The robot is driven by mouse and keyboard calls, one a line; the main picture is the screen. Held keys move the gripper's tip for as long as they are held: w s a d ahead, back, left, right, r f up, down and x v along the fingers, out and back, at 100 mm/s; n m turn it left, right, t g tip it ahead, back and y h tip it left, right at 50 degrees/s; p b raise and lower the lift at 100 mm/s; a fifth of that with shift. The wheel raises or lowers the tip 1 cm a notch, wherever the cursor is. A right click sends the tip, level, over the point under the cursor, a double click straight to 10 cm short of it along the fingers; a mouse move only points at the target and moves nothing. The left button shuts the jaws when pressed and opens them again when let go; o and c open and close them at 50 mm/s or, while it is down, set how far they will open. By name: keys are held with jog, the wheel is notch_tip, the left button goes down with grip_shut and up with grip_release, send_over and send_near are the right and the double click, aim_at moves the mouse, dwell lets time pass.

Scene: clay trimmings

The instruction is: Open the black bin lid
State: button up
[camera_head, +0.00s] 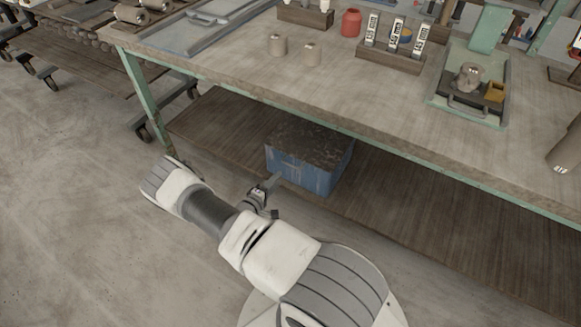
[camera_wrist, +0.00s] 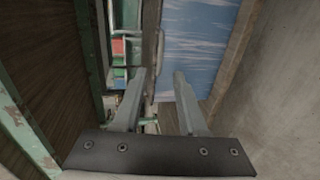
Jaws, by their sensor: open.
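The bin (camera_head: 300,176) is a blue, scuffed box on the lower shelf under the workbench. Its dark, worn lid (camera_head: 312,146) lies flat on top and looks shut. In the wrist view, the blue bin face (camera_wrist: 198,48) is right of centre, with a dark upright strip beside it, likely the lid's edge (camera_wrist: 150,45). My gripper (camera_head: 275,180) is at the bin's front, near its left side. In the wrist view, my gripper (camera_wrist: 158,76) is open, its fingers pointing toward that edge. I cannot tell whether they touch it.
The workbench top (camera_head: 230,55) overhangs the bin, with a green frame and leg (camera_head: 143,95) at the left. The lower shelf (camera_head: 430,215) is bare right of the bin. Pots, a red jar (camera_head: 351,23) and trays stand on top.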

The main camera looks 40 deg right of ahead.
aim_at(291, 165)
jog(key=b+x, duration=0.2)
jog(key=x, duration=0.8)
jog(key=shift+w+d+f, duration=0.1)
jog(key=shift+w+d, duration=0.15)
jog(key=shift+d, duration=0.05)
grip_shut()
dwell(0.9)
